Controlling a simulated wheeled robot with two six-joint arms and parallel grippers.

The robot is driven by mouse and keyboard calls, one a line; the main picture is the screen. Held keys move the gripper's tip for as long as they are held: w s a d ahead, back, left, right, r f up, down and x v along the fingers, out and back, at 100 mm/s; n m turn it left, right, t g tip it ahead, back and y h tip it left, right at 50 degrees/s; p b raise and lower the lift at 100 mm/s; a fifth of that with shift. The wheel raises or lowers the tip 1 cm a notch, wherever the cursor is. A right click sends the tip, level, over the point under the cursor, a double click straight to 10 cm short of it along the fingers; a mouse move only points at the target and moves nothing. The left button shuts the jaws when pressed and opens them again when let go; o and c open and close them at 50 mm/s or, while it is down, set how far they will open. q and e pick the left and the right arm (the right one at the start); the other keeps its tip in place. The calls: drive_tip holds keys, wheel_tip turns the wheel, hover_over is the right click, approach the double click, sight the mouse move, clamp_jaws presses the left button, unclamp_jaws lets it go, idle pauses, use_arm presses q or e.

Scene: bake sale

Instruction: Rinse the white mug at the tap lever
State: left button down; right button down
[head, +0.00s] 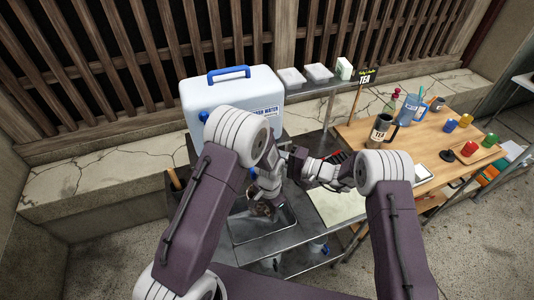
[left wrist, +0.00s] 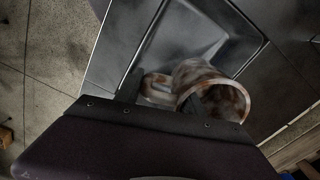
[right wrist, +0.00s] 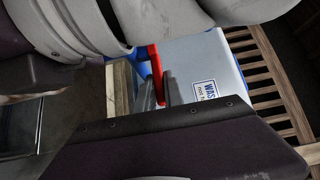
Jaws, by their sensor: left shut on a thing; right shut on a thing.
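The white mug (left wrist: 222,98), stained with brown patches, is tilted with its mouth to the lower right in the left wrist view. My left gripper (left wrist: 158,98) is shut on its handle, over the metal sink basin (left wrist: 180,35). In the head view the mug (head: 260,209) is small and partly covered by my left gripper (head: 264,190). The red tap lever (right wrist: 156,70) stands before the white water container (right wrist: 200,65) in the right wrist view. My right gripper (right wrist: 159,90) is shut on it. The tap's spout is hidden, and I cannot see any water running.
The water container (head: 228,98) with a blue handle stands at the back of the metal counter. A wooden table (head: 420,135) at the right holds a dark tea mug (head: 381,130), a blue pitcher (head: 410,108) and several small coloured items. A slatted wall closes the back.

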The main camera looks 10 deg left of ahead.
drive_tip(key=shift+s, duration=0.1)
drive_tip(key=m+t, duration=0.1)
drive_tip(key=s+m+t+h, duration=0.1)
drive_tip(key=t, duration=0.1)
drive_tip(key=m+t, duration=0.1)
drive_tip(key=t, duration=0.1)
drive_tip(key=shift+s+d+f+h, duration=0.1)
drive_tip(key=shift+s+d+h, duration=0.1)
drive_tip(key=shift+d+h, duration=0.2)
drive_tip(key=c, duration=1.4)
unclamp_jaws()
drive_tip(key=shift+c, duration=0.2)
drive_tip(key=v, duration=1.2)
